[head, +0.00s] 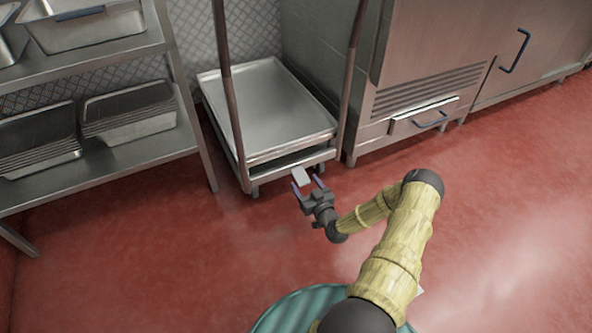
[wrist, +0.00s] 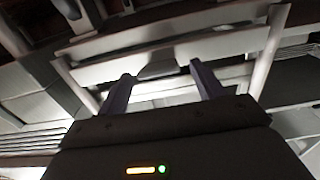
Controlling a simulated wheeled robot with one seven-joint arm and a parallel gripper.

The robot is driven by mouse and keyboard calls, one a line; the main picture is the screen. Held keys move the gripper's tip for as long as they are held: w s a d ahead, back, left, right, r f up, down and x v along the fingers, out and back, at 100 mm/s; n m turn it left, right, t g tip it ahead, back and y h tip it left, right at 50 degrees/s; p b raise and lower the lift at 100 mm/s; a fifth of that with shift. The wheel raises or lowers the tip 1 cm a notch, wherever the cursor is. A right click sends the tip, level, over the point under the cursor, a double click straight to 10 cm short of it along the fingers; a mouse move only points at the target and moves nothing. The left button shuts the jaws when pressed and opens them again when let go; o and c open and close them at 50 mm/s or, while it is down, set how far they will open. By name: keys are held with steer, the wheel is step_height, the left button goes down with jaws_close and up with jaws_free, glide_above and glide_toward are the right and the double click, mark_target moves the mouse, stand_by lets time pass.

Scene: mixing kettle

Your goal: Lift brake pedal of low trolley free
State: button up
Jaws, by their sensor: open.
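The low trolley (head: 268,85) stands on the red floor with a flat grey metal deck and upright handle posts. A small pale plate, the brake pedal (head: 301,175), sticks out low at its near end. My gripper (head: 308,182) is open at that near end, its two fingers pointing toward the trolley with the pedal between or just beyond their tips. In the wrist view, the open fingers (wrist: 162,82) point at the trolley's end frame (wrist: 215,47), and a small grey trapezoid, likely the pedal (wrist: 157,69), shows between them. Contact cannot be told.
A metal shelf rack (head: 110,160) with stacked trays stands left of the trolley. A steel cabinet (head: 435,60) with a vented panel and handles stands to the right. The red floor (head: 500,200) in front is clear.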

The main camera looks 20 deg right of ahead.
mark_target(303, 180)
steer(key=shift+w+b, duration=0.6)
steer(key=shift+w, duration=1.65)
steer(key=shift+c, duration=0.5)
